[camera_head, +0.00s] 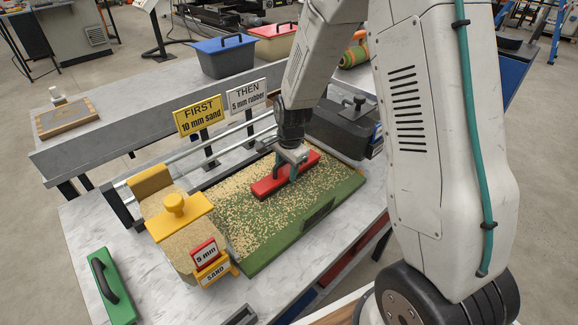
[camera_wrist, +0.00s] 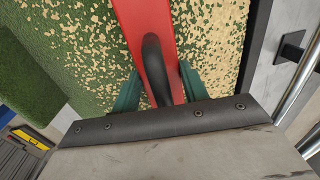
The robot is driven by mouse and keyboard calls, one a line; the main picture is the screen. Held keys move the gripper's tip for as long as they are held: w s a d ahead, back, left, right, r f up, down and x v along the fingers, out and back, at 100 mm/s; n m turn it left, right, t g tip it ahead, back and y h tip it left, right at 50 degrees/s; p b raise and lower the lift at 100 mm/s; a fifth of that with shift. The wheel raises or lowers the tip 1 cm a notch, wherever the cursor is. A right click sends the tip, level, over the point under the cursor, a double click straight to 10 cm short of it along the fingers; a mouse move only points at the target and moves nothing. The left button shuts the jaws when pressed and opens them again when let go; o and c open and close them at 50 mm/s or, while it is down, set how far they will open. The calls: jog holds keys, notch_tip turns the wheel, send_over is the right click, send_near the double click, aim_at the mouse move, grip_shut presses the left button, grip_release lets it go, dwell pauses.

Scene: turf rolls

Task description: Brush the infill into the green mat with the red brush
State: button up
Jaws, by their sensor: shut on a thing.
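The green mat (camera_head: 335,199) lies on the worktable, with tan infill (camera_head: 245,222) scattered over most of its top. The infill is patchy, and bare green shows along the front edge and right corner. My gripper (camera_head: 290,162) is shut on the dark handle of the red brush (camera_head: 268,186), which rests on or just over the mat toward its far right part. In the wrist view, the teal fingers (camera_wrist: 160,92) stand on both sides of the black handle (camera_wrist: 157,70) on the red brush (camera_wrist: 138,12). The brush's underside is hidden.
A sand hopper with a yellow top (camera_head: 176,208) stands at the mat's left end. A green block with a black handle (camera_head: 112,288) lies at the front left. Two signs, yellow (camera_head: 199,115) and white (camera_head: 247,95), and a dark box (camera_head: 345,125) stand behind the mat.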

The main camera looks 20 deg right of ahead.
jog(key=shift+w+d, duration=0.25)
jog(key=shift+d, duration=0.5)
jog(key=shift+w+d, duration=0.2)
jog(key=shift+d, duration=0.55)
jog(key=shift+w+a, duration=0.4)
jog(key=shift+a, duration=2.5)
jog(key=shift+w+a, duration=0.35)
jog(key=shift+a, duration=2.55)
jog(key=shift+w+a, duration=0.4)
jog(key=shift+a, duration=2.5)
jog(key=shift+d, duration=0.1)
jog(key=shift+w+d, duration=0.25)
jog(key=shift+d, duration=0.5)
jog(key=shift+w+d, duration=0.2)
jog(key=shift+d, duration=0.5)
jog(key=shift+a, duration=0.1)
